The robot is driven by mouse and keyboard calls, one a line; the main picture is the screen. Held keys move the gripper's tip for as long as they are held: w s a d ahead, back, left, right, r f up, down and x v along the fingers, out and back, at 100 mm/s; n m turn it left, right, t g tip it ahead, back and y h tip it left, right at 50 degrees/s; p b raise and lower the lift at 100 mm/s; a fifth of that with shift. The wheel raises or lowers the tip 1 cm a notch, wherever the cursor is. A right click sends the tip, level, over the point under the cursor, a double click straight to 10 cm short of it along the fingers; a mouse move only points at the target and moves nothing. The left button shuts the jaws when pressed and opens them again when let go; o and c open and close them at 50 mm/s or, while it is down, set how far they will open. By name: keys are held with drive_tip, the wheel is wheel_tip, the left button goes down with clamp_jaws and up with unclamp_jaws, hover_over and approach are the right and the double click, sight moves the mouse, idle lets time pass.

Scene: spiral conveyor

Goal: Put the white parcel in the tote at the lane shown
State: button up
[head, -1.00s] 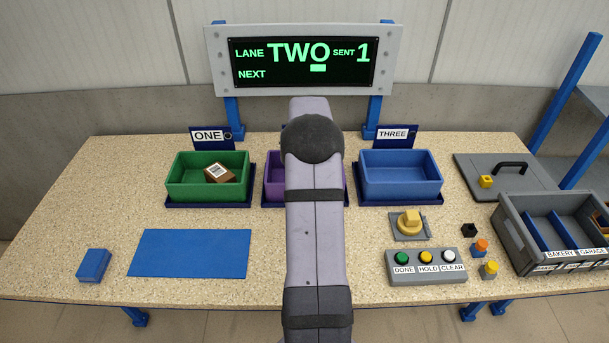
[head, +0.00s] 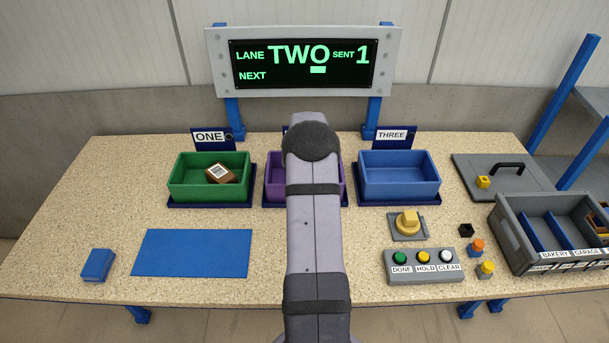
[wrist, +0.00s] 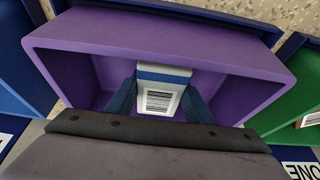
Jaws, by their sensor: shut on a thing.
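The white parcel (wrist: 160,92), with a blue band and a barcode label, is between the fingers of my gripper (wrist: 158,98) in the wrist view. My gripper is shut on it. Both are over or inside the purple tote (wrist: 190,57); I cannot tell whether the parcel touches the floor. In the head view my arm covers the middle of the purple tote (head: 275,184) and hides my gripper and the parcel. The display (head: 303,66) reads LANE TWO, SENT 1, with a small light mark beside NEXT.
The green tote (head: 207,190) at lane ONE holds a brown parcel (head: 221,172). The blue tote (head: 399,189) at lane THREE looks empty. A button box (head: 421,267), yellow knob (head: 408,223) and grey divided bin (head: 510,240) stand at right. A blue mat (head: 191,253) lies bare at left.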

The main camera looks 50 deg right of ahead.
drive_tip(key=shift+f, duration=0.15)
drive_tip(key=o, duration=1.1)
drive_tip(key=shift+s+a+r, duration=0.1)
drive_tip(key=shift+r, duration=0.45)
drive_tip(key=b+v, duration=0.3)
drive_tip(key=v, duration=0.8)
